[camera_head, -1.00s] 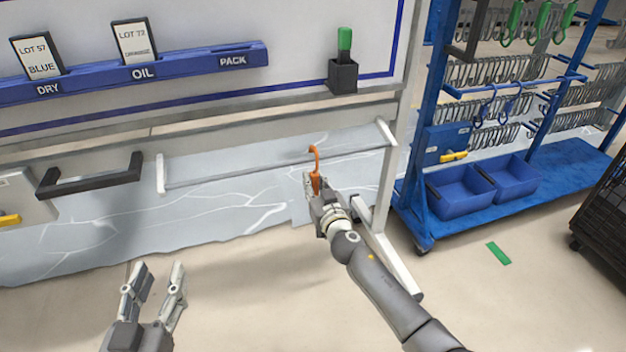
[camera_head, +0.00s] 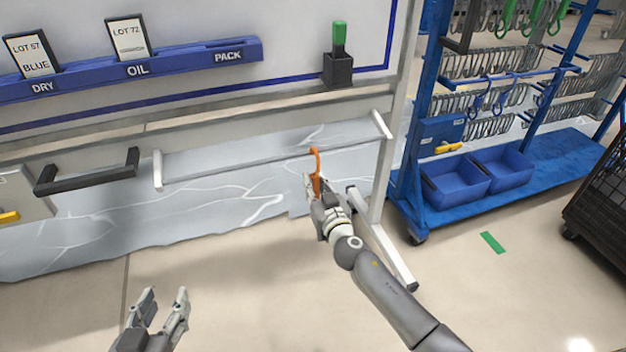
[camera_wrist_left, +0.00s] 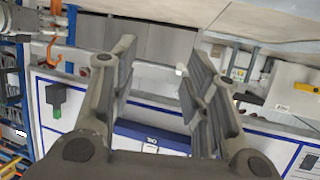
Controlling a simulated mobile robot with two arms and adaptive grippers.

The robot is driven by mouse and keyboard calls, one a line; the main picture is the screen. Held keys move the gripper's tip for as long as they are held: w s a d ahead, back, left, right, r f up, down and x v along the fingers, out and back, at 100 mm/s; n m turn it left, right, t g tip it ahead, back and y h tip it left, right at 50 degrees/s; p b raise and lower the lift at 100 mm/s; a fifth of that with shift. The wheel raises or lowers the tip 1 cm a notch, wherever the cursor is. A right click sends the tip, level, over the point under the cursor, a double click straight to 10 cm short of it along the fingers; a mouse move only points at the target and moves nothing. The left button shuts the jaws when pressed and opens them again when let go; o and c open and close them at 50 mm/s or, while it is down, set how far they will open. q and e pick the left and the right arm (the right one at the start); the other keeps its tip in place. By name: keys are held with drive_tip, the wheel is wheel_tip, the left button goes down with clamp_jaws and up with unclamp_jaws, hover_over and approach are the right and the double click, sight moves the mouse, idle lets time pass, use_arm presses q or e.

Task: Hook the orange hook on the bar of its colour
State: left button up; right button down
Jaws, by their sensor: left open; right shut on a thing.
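The orange hook (camera_head: 317,164) stands upright in my right gripper (camera_head: 314,192), which is shut on its lower part. Its curved top overlaps the grey rail (camera_head: 240,167) in the head view; I cannot tell whether they touch. The hook also shows in the left wrist view (camera_wrist_left: 53,48), at the upper left. My left gripper (camera_head: 166,300) is open and empty at the bottom of the head view, its fingers spread in the left wrist view (camera_wrist_left: 160,75). No orange bar can be made out in the head view. Blue hooks (camera_head: 482,100) and green hooks (camera_head: 533,14) hang on the rack.
The blue rack (camera_head: 402,175) stands at the right, with blue bins (camera_head: 455,185) on its base. A dark mesh cart (camera_head: 603,200) is at the right edge.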

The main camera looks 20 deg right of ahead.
drive_tip(key=shift+s, duration=1)
drive_tip(key=shift+s+d, duration=0.1)
drive_tip(key=shift+s, duration=1.6)
use_arm(q)
drive_tip(key=shift+s+a+f+g+y, duration=0.15)
drive_tip(key=shift+s+f+g, duration=0.15)
drive_tip(key=shift+f, duration=0.15)
drive_tip(key=shift+s+a+f+g+y, duration=0.15)
drive_tip(key=shift+s+f+g, duration=0.1)
drive_tip(key=shift+f, duration=0.2)
use_arm(e)
drive_tip(key=s, duration=0.3)
drive_tip(key=shift+s+d+r, duration=0.1)
drive_tip(key=shift+s, duration=0.3)
use_arm(q)
drive_tip(key=shift+w+r, duration=0.1)
drive_tip(key=shift+r, duration=0.05)
